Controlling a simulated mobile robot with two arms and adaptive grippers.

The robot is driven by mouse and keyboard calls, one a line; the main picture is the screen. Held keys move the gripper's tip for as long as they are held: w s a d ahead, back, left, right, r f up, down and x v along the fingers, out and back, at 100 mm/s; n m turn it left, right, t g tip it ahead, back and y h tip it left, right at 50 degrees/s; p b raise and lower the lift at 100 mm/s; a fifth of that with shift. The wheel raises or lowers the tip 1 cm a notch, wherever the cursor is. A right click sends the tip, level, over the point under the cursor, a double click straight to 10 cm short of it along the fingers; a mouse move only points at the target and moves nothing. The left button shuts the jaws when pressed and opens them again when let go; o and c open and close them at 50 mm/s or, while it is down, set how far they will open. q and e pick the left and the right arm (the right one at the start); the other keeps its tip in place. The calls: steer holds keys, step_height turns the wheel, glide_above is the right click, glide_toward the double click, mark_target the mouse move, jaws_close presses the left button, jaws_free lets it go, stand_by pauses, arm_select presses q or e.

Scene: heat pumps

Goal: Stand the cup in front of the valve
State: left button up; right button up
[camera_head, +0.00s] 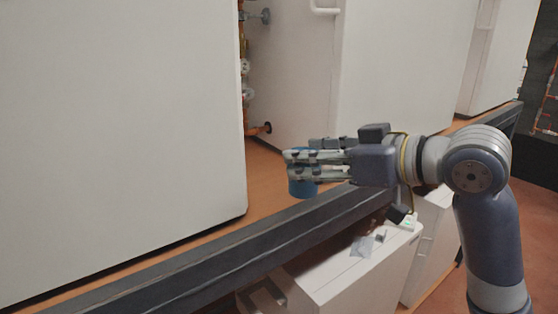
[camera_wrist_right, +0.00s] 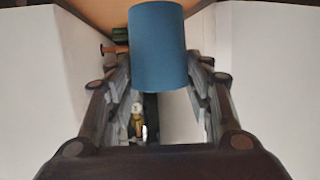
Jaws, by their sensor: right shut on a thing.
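A blue cup (camera_head: 303,187) shows below my right gripper's fingers (camera_head: 318,165) in the head view, just above or on the orange-brown shelf; I cannot tell which. In the right wrist view the cup (camera_wrist_right: 158,48) stands between the two fingers, and the gripper (camera_wrist_right: 155,85) is shut on it. The fingers hide the cup's upper part in the head view. A valve (camera_head: 262,129) with a dark-red handle and brass body sits low in the gap between the white cabinets, to the left of and behind the cup. My left gripper is not in view.
A large white cabinet (camera_head: 120,110) fills the left, and another white cabinet (camera_head: 400,70) stands behind my right gripper. A dark rail (camera_head: 250,240) runs along the shelf's front edge. The shelf (camera_head: 262,175) is bare before the gap. More valves (camera_head: 247,93) sit higher on the pipe.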

steer(key=p+x, duration=0.1)
steer(key=x, duration=0.2)
steer(key=d+p+x, duration=0.1)
steer(key=x, duration=0.2)
steer(key=w+p+x, duration=0.1)
steer(key=x, duration=0.2)
steer(key=shift+w+f, duration=0.15)
steer(key=shift+f, duration=0.7)
steer(key=shift+f, duration=0.1)
steer(key=o, duration=1.1)
steer(key=shift+c, duration=0.2)
